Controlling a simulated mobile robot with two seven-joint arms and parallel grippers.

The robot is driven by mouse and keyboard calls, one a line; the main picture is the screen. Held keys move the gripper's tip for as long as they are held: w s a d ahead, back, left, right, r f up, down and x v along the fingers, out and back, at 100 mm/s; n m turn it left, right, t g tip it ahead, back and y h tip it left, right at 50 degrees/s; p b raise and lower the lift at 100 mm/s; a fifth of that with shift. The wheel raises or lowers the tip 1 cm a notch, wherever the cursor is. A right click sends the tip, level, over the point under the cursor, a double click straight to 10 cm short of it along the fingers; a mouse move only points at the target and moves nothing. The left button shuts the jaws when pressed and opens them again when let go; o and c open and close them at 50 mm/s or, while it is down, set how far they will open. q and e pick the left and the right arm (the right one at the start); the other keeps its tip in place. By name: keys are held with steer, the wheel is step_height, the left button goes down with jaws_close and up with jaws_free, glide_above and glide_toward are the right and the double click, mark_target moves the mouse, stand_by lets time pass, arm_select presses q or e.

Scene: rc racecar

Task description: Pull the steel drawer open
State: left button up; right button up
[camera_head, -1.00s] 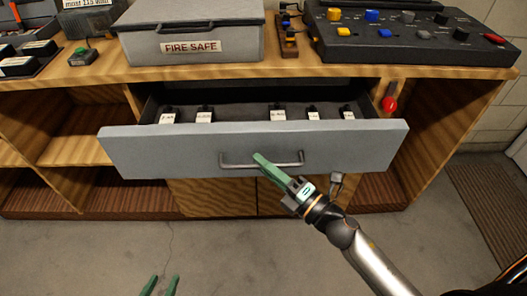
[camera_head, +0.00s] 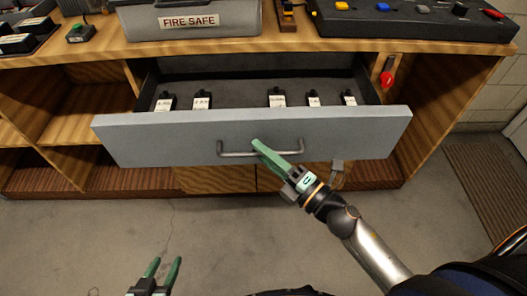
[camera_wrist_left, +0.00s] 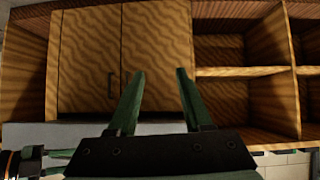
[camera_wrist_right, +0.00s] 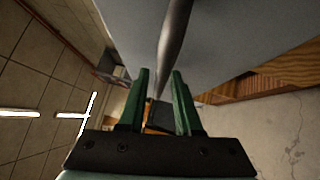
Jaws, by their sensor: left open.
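The grey steel drawer (camera_head: 150,142) is pulled well out from under the wooden counter, with its inside showing. Its bar handle (camera_head: 233,154) is on the middle of the front. My right gripper (camera_head: 257,143) is at the handle, its green fingers close together on the bar. In the right wrist view the handle bar (camera_wrist_right: 175,40) runs between the fingers (camera_wrist_right: 160,75). My left gripper (camera_head: 163,268) is open and empty, low over the floor, well apart from the drawer; its spread fingers also show in the left wrist view (camera_wrist_left: 159,85).
Several small black labelled items (camera_head: 277,99) stand in the drawer. A grey fire safe box (camera_head: 187,19) and a control panel (camera_head: 410,24) sit on the counter (camera_head: 290,46). The floor (camera_head: 90,230) in front is clear.

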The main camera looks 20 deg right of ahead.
steer(key=shift+o, duration=0.7)
steer(key=shift+s+d, duration=0.1)
steer(key=shift+s, duration=0.05)
arm_select(q)
steer(key=w+r+t+b, duration=0.1)
steer(key=w+r+t, duration=0.2)
steer(key=r, duration=0.3)
steer(key=shift+w+r+m+h, duration=0.3)
steer(key=shift+w+m, duration=0.1)
steer(key=shift+w, duration=0.2)
arm_select(e)
steer(key=v, duration=1.2)
